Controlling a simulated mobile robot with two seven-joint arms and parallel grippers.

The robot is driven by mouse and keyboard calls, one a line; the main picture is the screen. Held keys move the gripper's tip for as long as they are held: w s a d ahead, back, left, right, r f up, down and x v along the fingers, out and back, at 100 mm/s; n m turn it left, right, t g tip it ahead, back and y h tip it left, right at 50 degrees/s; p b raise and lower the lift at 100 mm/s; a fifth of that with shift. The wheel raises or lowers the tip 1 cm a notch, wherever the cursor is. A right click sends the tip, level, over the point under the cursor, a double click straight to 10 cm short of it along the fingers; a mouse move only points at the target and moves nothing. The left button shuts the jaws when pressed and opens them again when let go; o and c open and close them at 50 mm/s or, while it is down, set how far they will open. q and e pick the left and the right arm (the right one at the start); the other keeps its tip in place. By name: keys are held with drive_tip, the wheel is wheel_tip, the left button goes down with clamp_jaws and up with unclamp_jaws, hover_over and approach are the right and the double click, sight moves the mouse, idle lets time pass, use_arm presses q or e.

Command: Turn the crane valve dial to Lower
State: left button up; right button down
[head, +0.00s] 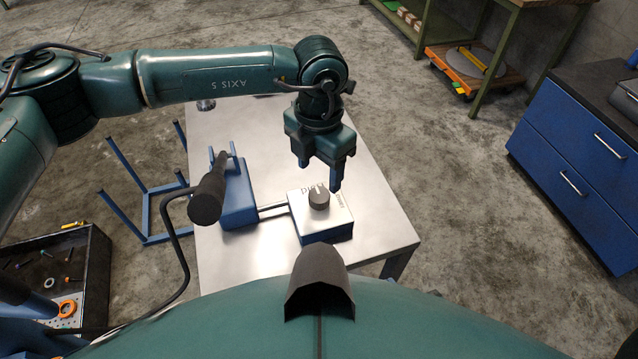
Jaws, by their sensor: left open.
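The crane valve dial is a dark round knob (319,197) on top of a white-topped blue box (328,222) on the metal table. Small lettering surrounds the knob; it is too small to read, so I cannot tell which setting the dial is at. My left gripper (319,178) is open and points down just behind and above the knob. My right gripper is not in view.
A blue pump-like unit (238,195) with a black-gripped lever (206,202) stands left of the box, joined by a rod. The metal table (378,235) is clear on the right. A parts bin (98,270) is at lower left, a blue drawer cabinet (575,150) at right.

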sight(319, 195)
use_arm(q)
wheel_tip(319, 195, down, 6)
drive_tip(key=shift+r+p, duration=0.15)
drive_tip(key=shift+p, duration=0.2)
drive_tip(key=shift+f, duration=0.55)
